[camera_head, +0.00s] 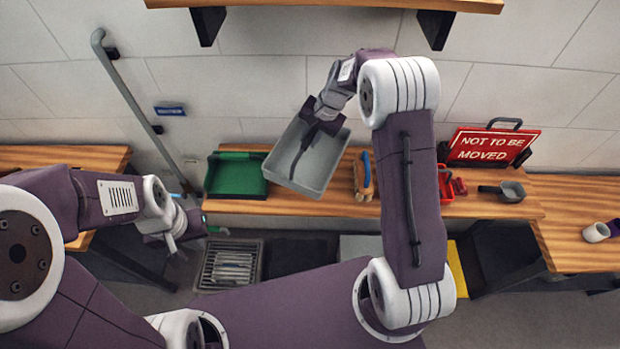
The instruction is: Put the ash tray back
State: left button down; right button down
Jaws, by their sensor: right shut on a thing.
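The ash tray (318,166), a grey shallow rectangular tray, is tilted in the air above the wooden bench (280,209). My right gripper (322,118) is shut on the tray at its upper edge. A dark slim shape, perhaps a handle, runs down over the tray's inside. The tray hides part of the bench and wall behind it. My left gripper (172,240) is low at the left, in front of the bench and well away from the tray. Its fingers are small and partly hidden, so its opening is unclear.
A green tray (237,178) stands on the bench just left of the ash tray. A red sign (492,147) stands behind. A metal grate (229,265) is on the floor.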

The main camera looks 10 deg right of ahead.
aim_at(311, 160)
jog(key=shift+f, duration=0.85)
jog(key=shift+a, duration=0.1)
notch_tip(311, 160, down, 5)
jog(key=shift+s+f+p, duration=0.15)
jog(key=shift+f+p, duration=0.05)
jog(key=shift+p, duration=0.45)
jog(key=shift+f, duration=0.5)
jog(key=shift+f+p, duration=0.3)
jog(key=shift+f, duration=1.5)
jog(key=c, duration=1.2)
grip_release()
jog(key=shift+c, duration=0.2)
